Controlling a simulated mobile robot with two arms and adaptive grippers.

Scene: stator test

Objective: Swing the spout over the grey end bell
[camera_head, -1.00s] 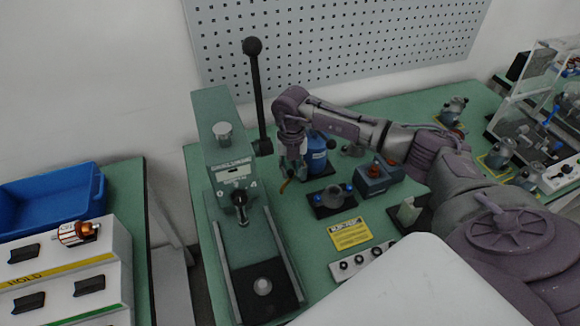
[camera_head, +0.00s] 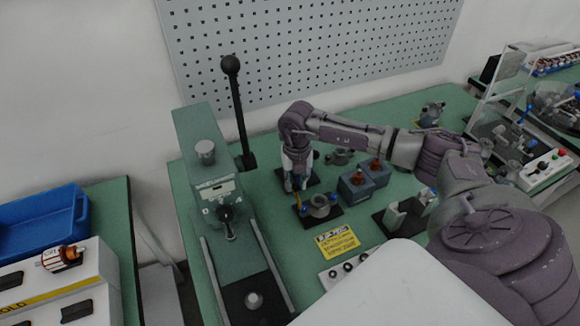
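A thin orange-brown piece, likely the spout (camera_head: 298,202), hangs below the gripper, near the left edge of the end bell's plate. The blue bottle behind is mostly hidden by the gripper. The fingers are too small and dark to tell whether they are open or touching the spout. My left gripper is not in view.
A green press (camera_head: 215,190) with a tall black lever (camera_head: 238,105) stands close on the left. Blue boxes with red tops (camera_head: 357,188) stand to the right. A yellow sign (camera_head: 338,242) lies in front. A pegboard (camera_head: 310,50) is behind.

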